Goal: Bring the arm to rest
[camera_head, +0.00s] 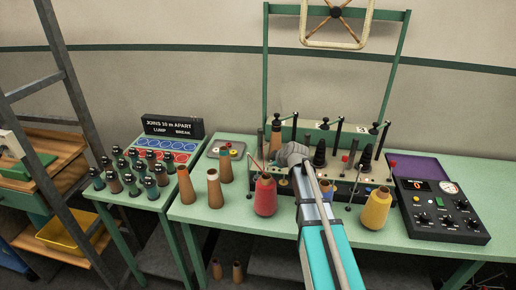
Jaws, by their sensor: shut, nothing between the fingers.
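My arm reaches up from the bottom middle of the head view over the green table (240,222). Its grey end with my gripper (290,155) is above the table, in front of the machine with black spindles (335,165). My gripper is shut and holds nothing. The fingertips are too small and too covered by the arm to make out clearly. A red yarn cone (265,196) stands just left of the arm, and a yellow yarn cone (376,209) stands to its right.
Bare brown cones (215,190) stand at the table's left. A rack of dark bobbins (130,170) is further left, below a black sign (173,127). A control box (440,210) and purple tray (418,168) are at right. A green frame (401,65) rises behind.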

